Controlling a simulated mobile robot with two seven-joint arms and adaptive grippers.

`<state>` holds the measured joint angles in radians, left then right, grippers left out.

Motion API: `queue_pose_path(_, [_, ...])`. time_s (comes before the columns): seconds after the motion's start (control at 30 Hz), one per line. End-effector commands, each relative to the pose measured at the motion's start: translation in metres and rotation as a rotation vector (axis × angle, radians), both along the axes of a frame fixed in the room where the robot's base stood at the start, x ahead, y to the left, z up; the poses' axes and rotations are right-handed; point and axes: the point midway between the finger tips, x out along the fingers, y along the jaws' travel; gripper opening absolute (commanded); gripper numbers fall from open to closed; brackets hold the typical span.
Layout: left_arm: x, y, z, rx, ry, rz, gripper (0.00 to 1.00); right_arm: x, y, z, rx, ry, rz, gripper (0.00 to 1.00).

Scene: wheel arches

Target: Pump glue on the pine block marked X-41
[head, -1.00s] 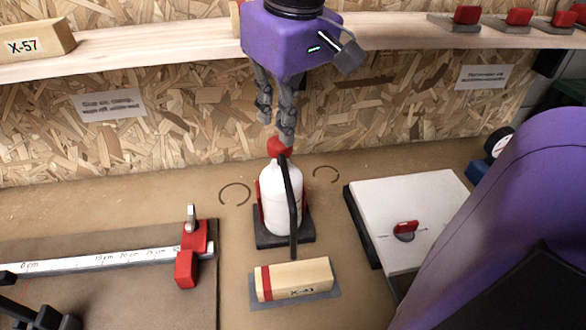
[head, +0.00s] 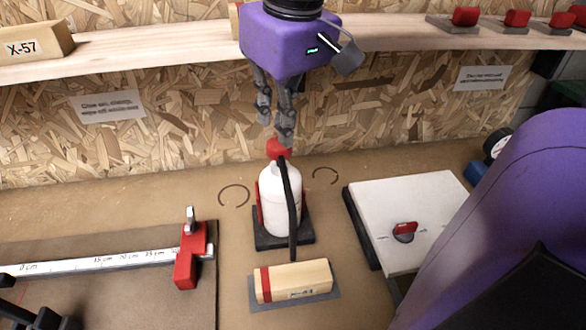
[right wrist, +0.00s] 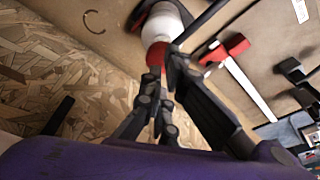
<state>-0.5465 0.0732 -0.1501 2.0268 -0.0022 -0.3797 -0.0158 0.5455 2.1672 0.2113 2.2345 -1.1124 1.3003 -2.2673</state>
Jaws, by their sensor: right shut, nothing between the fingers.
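A white glue bottle (head: 280,205) with a red pump head (head: 276,148) and a long black spout (head: 289,200) stands upright in a dark holder (head: 284,240). The spout's end comes down just behind a pine block (head: 300,280) with a red band. The block's mark is too small to read surely. My right gripper (head: 277,133) points down, shut and empty, its fingertips at the pump head and overlapping its edge in the head view. The right wrist view shows the fingers (right wrist: 160,95) close to the red head (right wrist: 156,56).
A clamp with red jaws (head: 190,255) lies on a board at left. A white panel with a red knob (head: 404,231) lies at right. A shelf (head: 150,42) behind holds a block marked X-57 (head: 38,42) and several red-topped pieces. My purple arm covers the lower right.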

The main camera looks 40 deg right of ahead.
Motion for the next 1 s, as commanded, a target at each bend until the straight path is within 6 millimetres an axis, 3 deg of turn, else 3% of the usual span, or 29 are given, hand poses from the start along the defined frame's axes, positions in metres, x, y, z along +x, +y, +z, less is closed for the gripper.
queue_pose_path(1.0, [-0.009, 0.0, -0.015, 0.0, 0.019, 0.0, 0.4, 0.0, 0.0, -0.025, 0.0, 0.001, 0.0, 0.0])
